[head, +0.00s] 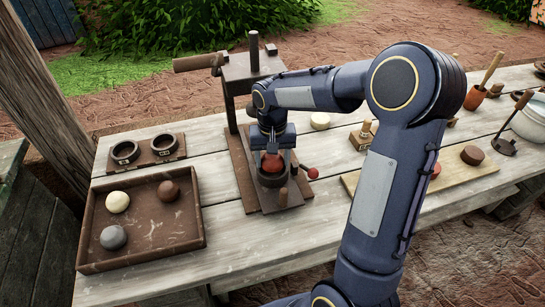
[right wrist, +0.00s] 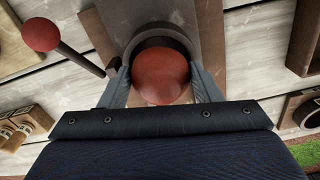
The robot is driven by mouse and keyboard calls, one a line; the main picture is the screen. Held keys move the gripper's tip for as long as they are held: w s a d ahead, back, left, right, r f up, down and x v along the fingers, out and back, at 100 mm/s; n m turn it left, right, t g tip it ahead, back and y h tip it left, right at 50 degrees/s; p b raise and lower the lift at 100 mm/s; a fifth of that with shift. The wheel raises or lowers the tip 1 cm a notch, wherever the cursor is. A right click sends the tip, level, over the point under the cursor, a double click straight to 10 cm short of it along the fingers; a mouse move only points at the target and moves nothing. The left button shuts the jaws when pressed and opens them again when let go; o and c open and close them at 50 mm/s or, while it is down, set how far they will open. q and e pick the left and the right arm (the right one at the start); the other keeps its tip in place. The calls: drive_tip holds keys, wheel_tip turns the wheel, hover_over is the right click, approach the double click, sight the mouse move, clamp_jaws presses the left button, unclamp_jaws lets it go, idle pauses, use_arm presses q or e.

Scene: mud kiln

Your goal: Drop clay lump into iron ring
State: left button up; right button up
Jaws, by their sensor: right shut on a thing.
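A reddish clay lump (head: 273,163) is between the fingers of my right gripper (head: 272,153), which is shut on it. The lump also shows in the right wrist view (right wrist: 162,77), with a finger on each side. The dark iron ring (head: 271,180) sits on the base of the wooden press, directly under the lump. The lump is at or just above the ring's mouth; I cannot tell whether it touches. In the right wrist view, the lump and fingers hide part of the ring (right wrist: 158,33). My left gripper is not in view.
The press (head: 250,70) stands around my right gripper, with a red-knobbed lever (head: 312,173) beside it. A brown tray (head: 150,246) holds white, grey and brown lumps. Two more rings (head: 143,150) rest on a board behind the tray. A light board (head: 455,178) lies at right.

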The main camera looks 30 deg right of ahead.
drive_tip(key=shift+f+b, duration=0.3)
drive_tip(key=shift+f, duration=0.15)
idle(0.3)
drive_tip(key=o, duration=1.2)
wheel_tip(320, 180, up, 8)
drive_tip(key=shift+f, duration=0.2)
drive_tip(key=shift+s+r, duration=0.25)
drive_tip(key=shift+r, duration=0.05)
drive_tip(key=s+a+n+t+y, duration=0.1)
drive_tip(key=s+a+t, duration=0.1)
drive_tip(key=s, duration=0.5)
drive_tip(key=s+a+n+t+y, duration=0.1)
drive_tip(key=s+a, duration=0.1)
drive_tip(key=s, duration=0.5)
drive_tip(key=s+a+n+t+y, duration=0.1)
drive_tip(key=s+a+t, duration=0.1)
drive_tip(key=s, duration=0.5)
drive_tip(key=shift+s+a+r+t+y, duration=0.2)
drive_tip(key=shift+a+t+y, duration=0.15)
drive_tip(key=shift+a, duration=0.25)
